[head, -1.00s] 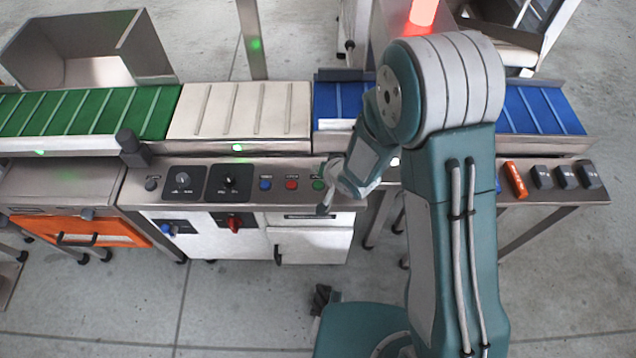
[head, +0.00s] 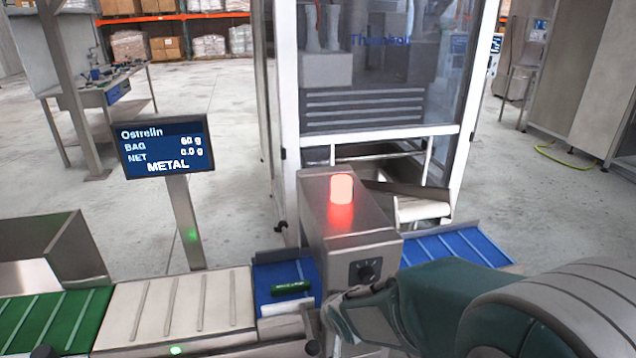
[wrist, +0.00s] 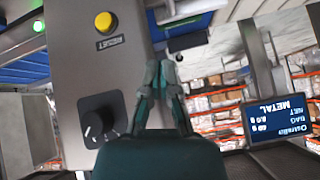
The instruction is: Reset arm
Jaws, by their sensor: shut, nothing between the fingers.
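My gripper (wrist: 162,75) is shut and empty in the wrist view, its two fingers brought together in front of a steel housing. In the head view my arm reaches in from the lower right, with its wrist low beside the steel housing (head: 343,228); the fingertips are hard to make out there. The housing carries a lit red beacon (head: 341,189) and a black knob (head: 367,271). The wrist view shows a black knob (wrist: 100,121) and a yellow button (wrist: 105,22) on it.
A dark green pack (head: 291,287) lies on the blue belt (head: 265,272) left of the housing. White (head: 170,308) and green (head: 45,322) belts continue leftward. A display (head: 163,147) reads METAL, NET 0.0 g. A glazed cabinet (head: 385,75) stands behind.

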